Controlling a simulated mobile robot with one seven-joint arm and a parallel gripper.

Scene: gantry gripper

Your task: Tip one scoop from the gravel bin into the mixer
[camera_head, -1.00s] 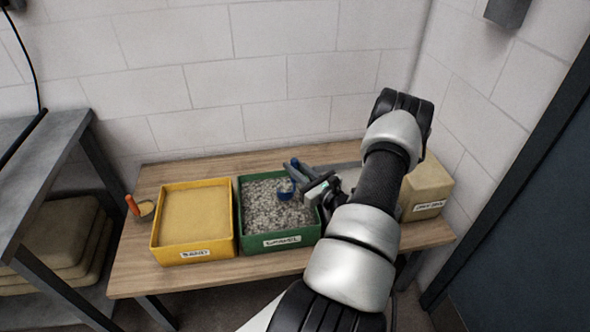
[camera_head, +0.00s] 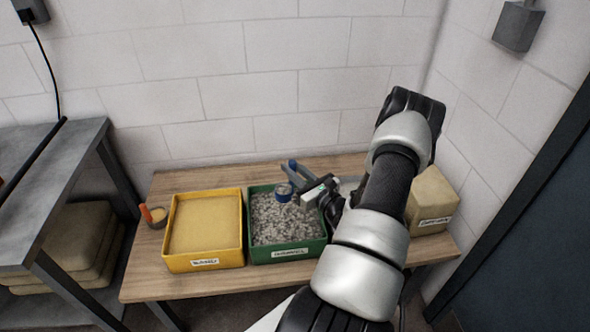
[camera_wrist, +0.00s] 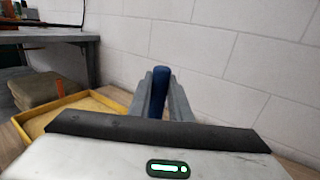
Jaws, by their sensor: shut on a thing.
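My gripper (camera_head: 299,178) is shut on the blue handle of a scoop. In the wrist view its two grey fingers (camera_wrist: 159,98) close around the blue handle (camera_wrist: 159,77). The blue scoop's bowl (camera_head: 283,196) hangs over the green gravel bin (camera_head: 313,248), above the grey gravel (camera_head: 276,223). Something greyish shows inside the bowl, but it is too small to tell how full it is. My wrist and arm hide the bin's right side. No mixer shows in these views.
A yellow sand bin (camera_head: 194,262) stands left of the gravel bin on the wooden table (camera_head: 150,283). An orange-handled scoop (camera_head: 152,214) lies left of it. A tan labelled block (camera_head: 432,200) stands right, behind my arm. A block wall is behind, a grey bench (camera_head: 40,190) at left.

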